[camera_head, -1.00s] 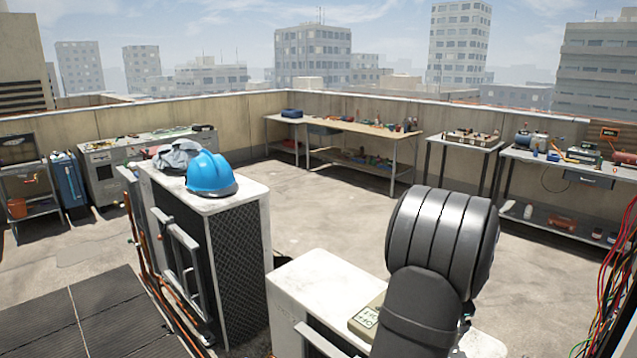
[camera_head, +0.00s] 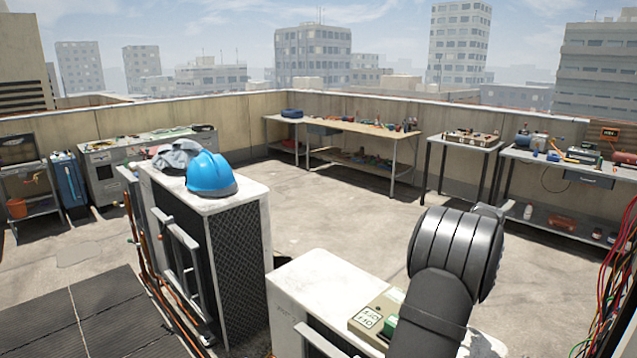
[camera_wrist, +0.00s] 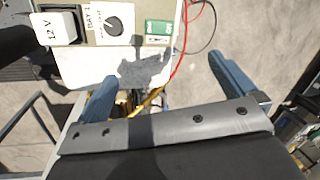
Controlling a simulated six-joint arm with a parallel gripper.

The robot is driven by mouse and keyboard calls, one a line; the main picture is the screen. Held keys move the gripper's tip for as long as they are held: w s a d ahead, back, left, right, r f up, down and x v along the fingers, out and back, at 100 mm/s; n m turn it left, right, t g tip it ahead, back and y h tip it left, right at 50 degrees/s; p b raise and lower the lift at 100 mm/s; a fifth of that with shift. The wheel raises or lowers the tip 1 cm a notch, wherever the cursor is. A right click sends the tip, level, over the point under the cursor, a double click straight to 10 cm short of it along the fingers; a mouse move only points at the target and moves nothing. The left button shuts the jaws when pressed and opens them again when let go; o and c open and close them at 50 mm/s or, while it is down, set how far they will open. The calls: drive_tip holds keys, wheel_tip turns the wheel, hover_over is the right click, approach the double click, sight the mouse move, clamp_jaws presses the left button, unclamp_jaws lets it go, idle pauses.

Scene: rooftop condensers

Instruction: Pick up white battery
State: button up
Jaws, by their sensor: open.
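A white block marked "12 V" (camera_wrist: 55,28) sits at the upper left in the wrist view, by a beige panel with a black knob and the label "BAY 1". It is the likely white battery, though I cannot be sure. My gripper (camera_wrist: 162,68) has two blue fingers spread wide with nothing between them. The block is beyond and left of the left finger, apart from it. In the head view my own arm hides the gripper and part of the white condenser top (camera_head: 318,277).
A green-and-white item (camera_wrist: 158,30) lies right of the knob. A red wire (camera_wrist: 183,50) and a black wire run past it. In the head view, a beige box (camera_head: 362,322) stands on the condenser. A blue helmet (camera_head: 210,175) rests on another condenser.

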drive_tip(key=shift+d+r, duration=0.1)
drive_tip(key=shift+r, duration=0.1)
drive_tip(key=c, duration=0.7)
drive_tip(key=s+a+r+n+h, duration=0.2)
drive_tip(key=s+a+n+h, duration=0.1)
drive_tip(key=s+a+n, duration=1.25)
drive_tip(key=shift+m+t, duration=0.3)
drive_tip(key=shift+m, duration=0.45)
drive_tip(key=x, duration=0.5)
drive_tip(key=w+a+x, duration=0.1)
drive_tip(key=x, duration=0.5)
drive_tip(key=w+a+x, duration=0.1)
drive_tip(key=x, duration=0.5)
drive_tip(key=shift+w+a+f, duration=0.2)
drive_tip(key=shift+f, duration=0.05)
